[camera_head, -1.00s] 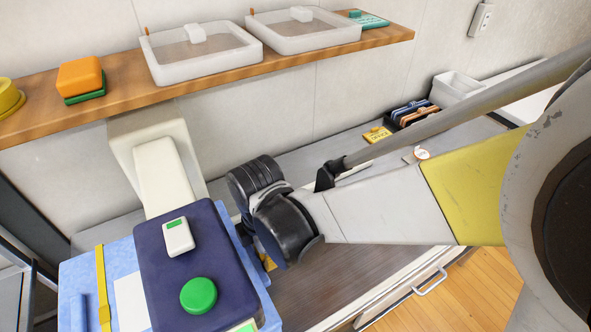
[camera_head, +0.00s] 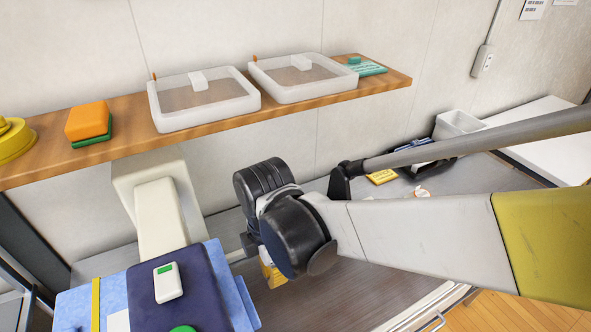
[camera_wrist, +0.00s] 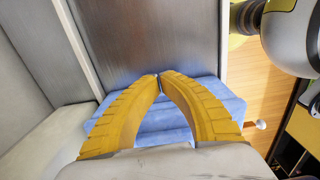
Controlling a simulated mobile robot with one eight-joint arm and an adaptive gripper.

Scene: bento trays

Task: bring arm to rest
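My gripper (camera_wrist: 159,77) shows in the wrist view with two curved, ribbed yellow fingers. Their tips meet, and nothing shows between them. A blue folded-looking surface (camera_wrist: 218,88) lies behind and below the fingers. In the head view my arm reaches in from the right, and only a small yellow part of my gripper (camera_head: 272,276) shows below the black wrist joint. It is just right of the blue surface (camera_head: 236,300) and above the dark counter. The fingertips are mostly hidden in that view.
A wooden shelf (camera_head: 130,113) on the wall carries two clear-lidded white trays (camera_head: 203,98) (camera_head: 305,77) and an orange block (camera_head: 87,120). A dark-blue panel (camera_head: 200,292) with a white device (camera_head: 167,281) stands at lower left. A white bin (camera_head: 458,124) is at the right back.

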